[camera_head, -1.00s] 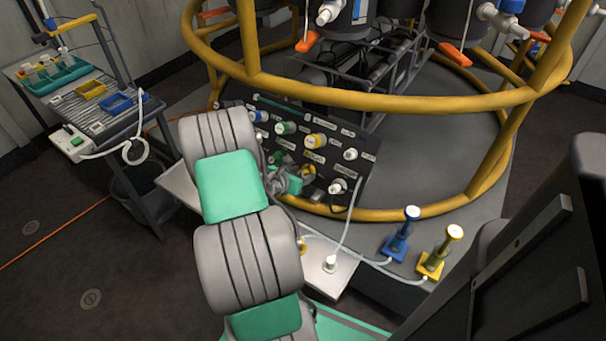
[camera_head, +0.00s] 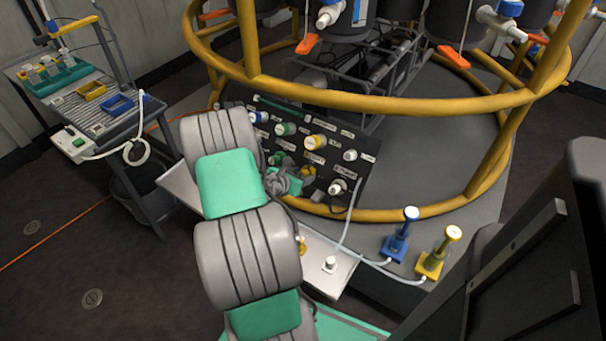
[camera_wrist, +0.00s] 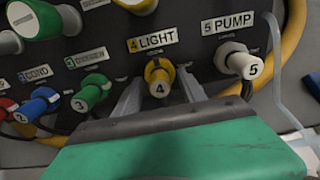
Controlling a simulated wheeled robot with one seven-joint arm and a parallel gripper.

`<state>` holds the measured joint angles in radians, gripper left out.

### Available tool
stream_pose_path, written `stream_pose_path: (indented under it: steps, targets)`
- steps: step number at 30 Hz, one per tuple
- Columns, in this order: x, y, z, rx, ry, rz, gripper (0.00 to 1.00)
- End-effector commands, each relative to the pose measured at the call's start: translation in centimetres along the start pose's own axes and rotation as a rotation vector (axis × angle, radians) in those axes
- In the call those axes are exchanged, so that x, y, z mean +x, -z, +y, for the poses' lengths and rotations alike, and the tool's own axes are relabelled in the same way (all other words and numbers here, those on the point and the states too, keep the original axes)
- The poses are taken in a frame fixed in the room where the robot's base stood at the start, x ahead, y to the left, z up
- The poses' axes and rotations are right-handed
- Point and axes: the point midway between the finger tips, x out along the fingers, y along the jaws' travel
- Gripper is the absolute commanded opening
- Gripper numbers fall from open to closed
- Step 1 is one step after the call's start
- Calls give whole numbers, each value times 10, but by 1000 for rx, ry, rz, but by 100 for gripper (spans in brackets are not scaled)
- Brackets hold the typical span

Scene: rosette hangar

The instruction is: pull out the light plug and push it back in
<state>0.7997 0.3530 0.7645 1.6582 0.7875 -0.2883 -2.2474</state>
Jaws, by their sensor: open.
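The yellow light plug (camera_wrist: 159,88), its end marked 4, sits in the panel under the "4 LIGHT" label (camera_wrist: 152,42) in the wrist view. My gripper (camera_wrist: 160,77) is open, with one pale finger to the left of this plug and one to the right. Clear contact between fingers and plug cannot be seen. In the head view the dark panel (camera_head: 357,170) stands tilted behind my arm, and my gripper (camera_head: 284,183) is small and partly hidden in front of its lower part.
The white pump plug (camera_wrist: 247,65) is close on the right; green (camera_wrist: 90,92) and blue (camera_wrist: 38,104) plugs are on the left. Cables hang around the panel. A yellow ring rail (camera_head: 400,213) curves behind it. Blue (camera_head: 398,245) and yellow (camera_head: 437,258) posts stand at right.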

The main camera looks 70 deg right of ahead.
Motion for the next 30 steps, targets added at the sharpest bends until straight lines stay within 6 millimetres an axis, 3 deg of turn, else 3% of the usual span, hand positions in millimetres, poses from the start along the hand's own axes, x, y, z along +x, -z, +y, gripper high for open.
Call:
stream_pose_path:
  steps: [8, 25, 30]
  targets:
    - [0, 0, 0, 0, 0, 0, 47]
    - [0, 0, 0, 0, 0, 0, 1]
    - [0, 0, 0, 0, 0, 0, 0]
